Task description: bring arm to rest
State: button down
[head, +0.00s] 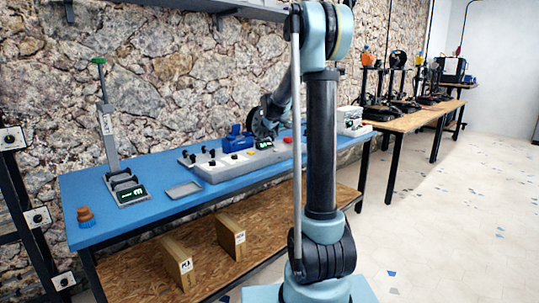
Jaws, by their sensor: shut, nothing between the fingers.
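My arm rises in the right half of the head view and bends back at its top joint. Its far end comes down behind the upright link, over the back of the blue bench (130,172). My gripper (263,122) is the dark shape at that end, small and partly merged with the wrist. It is shut and empty. The fingertips are hard to make out. It appears above or behind the grey panel (236,161) and beside a blue device (236,139); I cannot tell whether it is clear of them.
A stand with a green top (106,115), a grey tray (183,190) and brown round pieces (86,217) are on the bench. Boxes (231,236) stand on the lower shelf. A wooden table (413,120) with printers is at right. The floor at right is open.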

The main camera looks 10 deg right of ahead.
jog(key=s+d+f+m+g, duration=0.1)
jog(key=s+m+g, duration=0.1)
jog(key=s, duration=1.3)
jog(key=s+d+f+m+g, duration=0.1)
jog(key=s+d+f+g, duration=0.1)
jog(key=s, duration=1.3)
jog(key=s+f+m+g, duration=0.1)
jog(key=s+f, duration=0.3)
jog(key=s, duration=0.4)
jog(key=s+a+f+m+g+y, duration=0.1)
jog(key=s+f, duration=0.3)
jog(key=s, duration=0.5)
jog(key=s+f+m+y, duration=0.1)
jog(key=s+f, duration=0.4)
jog(key=s, duration=0.4)
jog(key=shift+s+a+g, duration=0.2)
jog(key=shift+a+g, duration=0.2)
jog(key=shift+w+f, duration=0.2)
jog(key=shift+w, duration=0.25)
